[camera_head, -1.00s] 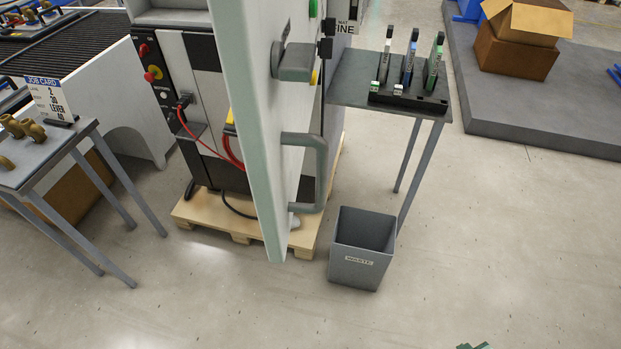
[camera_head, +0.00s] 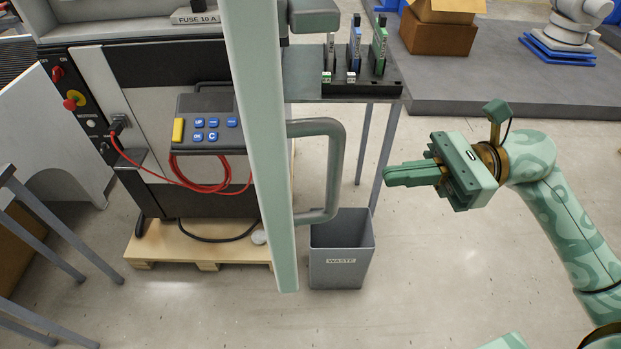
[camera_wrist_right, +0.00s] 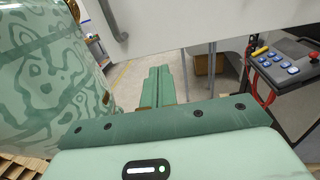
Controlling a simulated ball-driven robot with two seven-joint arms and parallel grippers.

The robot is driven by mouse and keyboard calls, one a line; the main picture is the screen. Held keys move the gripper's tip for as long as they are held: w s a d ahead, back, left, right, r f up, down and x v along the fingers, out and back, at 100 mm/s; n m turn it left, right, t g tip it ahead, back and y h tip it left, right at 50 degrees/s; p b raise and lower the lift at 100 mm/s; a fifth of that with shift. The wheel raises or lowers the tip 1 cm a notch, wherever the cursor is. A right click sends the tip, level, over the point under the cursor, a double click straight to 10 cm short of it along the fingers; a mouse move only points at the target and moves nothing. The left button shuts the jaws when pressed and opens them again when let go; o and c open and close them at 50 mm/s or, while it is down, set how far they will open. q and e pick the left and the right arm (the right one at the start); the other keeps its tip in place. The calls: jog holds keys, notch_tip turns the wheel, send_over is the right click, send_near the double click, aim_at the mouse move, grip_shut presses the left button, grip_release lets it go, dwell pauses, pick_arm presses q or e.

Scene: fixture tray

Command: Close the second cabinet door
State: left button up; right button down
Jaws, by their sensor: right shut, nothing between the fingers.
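The cabinet door (camera_head: 262,150) stands open and shows nearly edge-on in the head view, as a tall pale green panel. Its grey bar handle (camera_head: 335,150) sticks out on the right face. The cabinet (camera_head: 150,70) is open behind it to the left. My right gripper (camera_head: 390,176) is shut and empty, to the right of the handle and apart from it, fingers pointing left. In the right wrist view its shut fingers (camera_wrist_right: 158,88) point towards a pale panel (camera_wrist_right: 200,22) across the top. My left gripper is not in view.
A keypad (camera_head: 207,125) with a red cable hangs in the cabinet, which stands on a wooden pallet (camera_head: 190,245). A waste bin (camera_head: 342,262) stands below the handle. A small table (camera_head: 303,75) with a tool rack (camera_head: 362,88) is behind. The floor in front is clear.

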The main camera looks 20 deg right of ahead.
jog(key=w+a+p, duration=0.1)
jog(key=a+p, duration=0.1)
jog(key=a, duration=1)
jog(key=shift+w+a+p, duration=0.25)
jog(key=shift+w+p, duration=0.05)
jog(key=shift+w, duration=0.05)
